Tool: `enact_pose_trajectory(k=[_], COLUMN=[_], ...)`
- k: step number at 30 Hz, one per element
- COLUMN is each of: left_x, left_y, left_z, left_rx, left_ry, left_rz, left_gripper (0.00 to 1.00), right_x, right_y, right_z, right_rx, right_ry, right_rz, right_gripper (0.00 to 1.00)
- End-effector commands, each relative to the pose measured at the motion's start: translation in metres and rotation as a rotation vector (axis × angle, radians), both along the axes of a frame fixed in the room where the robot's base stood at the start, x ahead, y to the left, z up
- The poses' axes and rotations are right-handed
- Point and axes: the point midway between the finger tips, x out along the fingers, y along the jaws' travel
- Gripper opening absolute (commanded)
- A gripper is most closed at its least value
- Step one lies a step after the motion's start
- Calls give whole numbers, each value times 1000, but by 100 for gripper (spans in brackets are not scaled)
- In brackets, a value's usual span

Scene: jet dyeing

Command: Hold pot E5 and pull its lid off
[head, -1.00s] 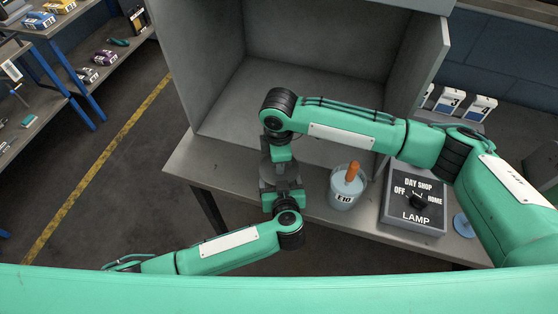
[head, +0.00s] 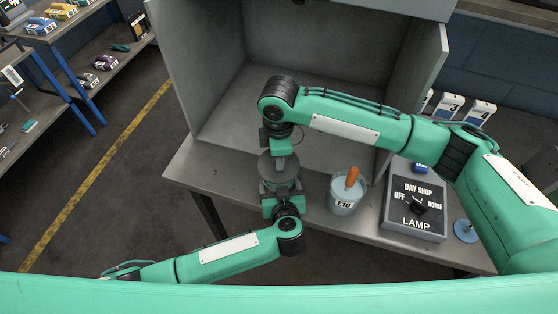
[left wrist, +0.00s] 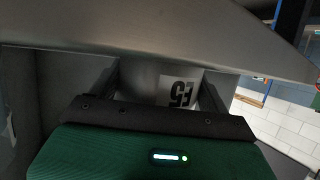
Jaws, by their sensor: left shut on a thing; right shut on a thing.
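Pot E5 shows in the left wrist view as a pale grey body (left wrist: 140,80) with an upside-down E5 label. My left gripper (left wrist: 160,92) is shut on it, one finger on each side. In the head view, my left gripper (head: 281,188) meets a grey round disc (head: 278,167), which looks like the lid or top of the pot. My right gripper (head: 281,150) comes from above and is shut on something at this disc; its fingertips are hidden. I cannot tell whether lid and pot are touching.
The lamp switch box (head: 408,220) is further right. A grey booth (head: 235,110) stands behind. Shelves with labelled items are at the far left.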

Motion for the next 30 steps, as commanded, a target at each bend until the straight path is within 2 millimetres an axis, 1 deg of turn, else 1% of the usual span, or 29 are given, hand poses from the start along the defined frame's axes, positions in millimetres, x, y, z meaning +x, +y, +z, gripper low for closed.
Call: enact_pose_trajectory(k=[2, 7, 8, 9, 11, 17, 20, 23, 26, 30], left_x=[0, 0, 0, 0, 0, 0, -4, -15, -32, -61], left_y=[0, 1, 1, 1, 1, 0, -1, -2, -4, -8], left_z=[0, 0, 0, 0, 0, 0, 1, 4, 10, 22], left_rx=[0, 0, 0, 0, 0, 0, -1, -3, -5, -5], left_ry=[0, 0, 0, 0, 0, 0, 1, 1, 2, 2], left_rz=[1, 1, 1, 1, 1, 1, 0, -1, 0, 0], left_gripper=[38, 38, 81, 89, 100, 100, 100, 100, 100, 100], right_x=[0, 0, 0, 0, 0, 0, 0, 0, 0, 0], right_y=[0, 0, 0, 0, 0, 0, 0, 0, 0, 0], right_z=[5, 6, 6, 6, 6, 6, 4, 2, -2, -7], right_rx=[0, -1, -1, -1, -1, -1, -1, -1, -1, -1], right_ry=[1, 1, 1, 1, 1, 1, 1, 1, 1, 1], right_rz=[0, -1, -1, -1, -1, -1, -1, -1, -1, -1], right_gripper=[0, 0, 0, 0, 0, 0, 0, 0, 0, 0])
